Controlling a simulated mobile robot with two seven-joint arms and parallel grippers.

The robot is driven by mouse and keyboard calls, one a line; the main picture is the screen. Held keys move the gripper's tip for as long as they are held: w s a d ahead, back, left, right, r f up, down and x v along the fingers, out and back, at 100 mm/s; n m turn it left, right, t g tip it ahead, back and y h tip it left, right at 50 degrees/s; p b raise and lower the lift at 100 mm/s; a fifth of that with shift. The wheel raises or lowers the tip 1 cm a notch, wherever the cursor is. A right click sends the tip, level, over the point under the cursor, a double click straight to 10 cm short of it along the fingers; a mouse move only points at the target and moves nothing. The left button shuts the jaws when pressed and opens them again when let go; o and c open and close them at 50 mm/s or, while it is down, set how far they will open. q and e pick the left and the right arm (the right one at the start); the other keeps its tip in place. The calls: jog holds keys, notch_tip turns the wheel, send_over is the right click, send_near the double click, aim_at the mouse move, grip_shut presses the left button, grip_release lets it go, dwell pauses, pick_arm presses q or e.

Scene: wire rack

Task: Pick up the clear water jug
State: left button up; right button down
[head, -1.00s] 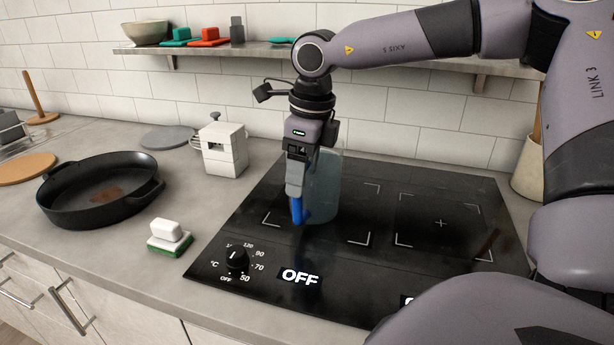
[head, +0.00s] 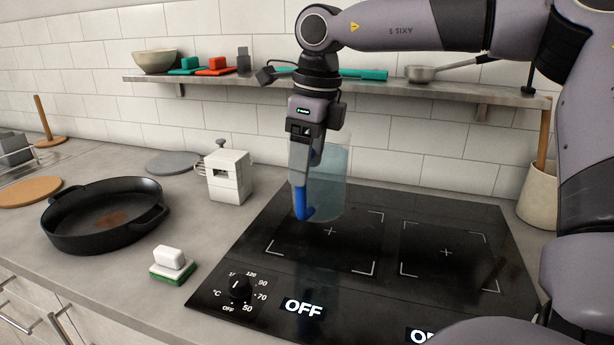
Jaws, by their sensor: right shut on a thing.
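The clear water jug (head: 334,180) is a see-through, bluish cylinder over the left rear part of the black cooktop (head: 390,277). My right gripper (head: 304,212), with blue fingertips, points down at the jug's near left side and is shut on it. The arm and gripper hide part of the jug. The jug's base appears raised off the cooktop, with the cooking-zone marking visible below it. My left gripper is not in view.
A white box-shaped appliance (head: 229,177) stands left of the cooktop. A black pan (head: 104,214) and a white-and-green sponge (head: 172,263) lie further left. A wall shelf (head: 350,84) runs behind my gripper. A utensil crock (head: 539,196) stands at the right.

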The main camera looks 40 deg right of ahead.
notch_tip(320, 180, up, 13)
jog(key=p, duration=0.1)
jog(key=shift+f, duration=0.15)
dwell(0.6)
dwell(0.3)
dwell(0.6)
